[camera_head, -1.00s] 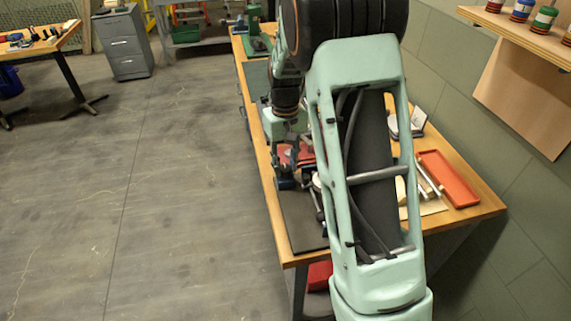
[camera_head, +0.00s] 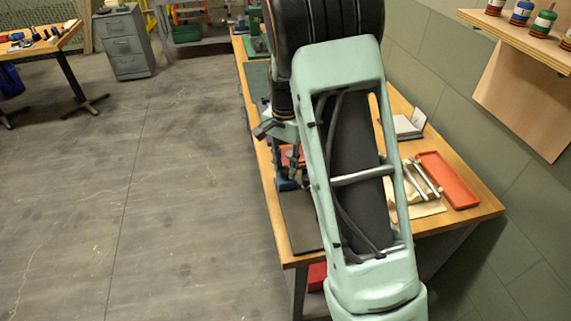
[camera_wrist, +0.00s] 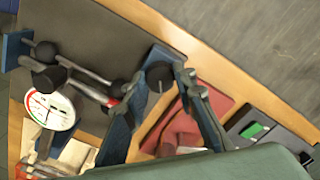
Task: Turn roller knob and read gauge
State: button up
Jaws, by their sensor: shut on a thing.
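A blue device (camera_wrist: 16,48) with metal rods and black balls lies across the left half of the wrist view. At its right end is a black roller knob (camera_wrist: 159,76). My gripper (camera_wrist: 163,82) has one dark finger on each side of this knob and is shut on it; the exact contact is blurred. A round white gauge (camera_wrist: 50,108) with green and red bands is at the left of the wrist view; its reading is too small to tell. In the head view my arm hides most of the device, and its blue base (camera_head: 286,184) shows.
The device stands on a dark mat (camera_head: 298,222) on a wooden workbench (camera_head: 468,215). A red-orange tray (camera_head: 447,180) and metal tools (camera_head: 425,177) lie to the right. A shelf with spools (camera_head: 543,22) hangs on the wall. The floor at left is clear.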

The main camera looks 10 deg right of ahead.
aim_at(285, 169)
jog(key=m+p, duration=0.1)
jog(key=m, duration=0.3)
jog(key=shift+w+r, duration=0.1)
jog(key=shift+m+p, duration=0.7)
jog(key=shift+m, duration=1.5)
jog(key=o, duration=1.2)
jog(key=shift+c, duration=0.2)
notch_tip(285, 169, up, 12)
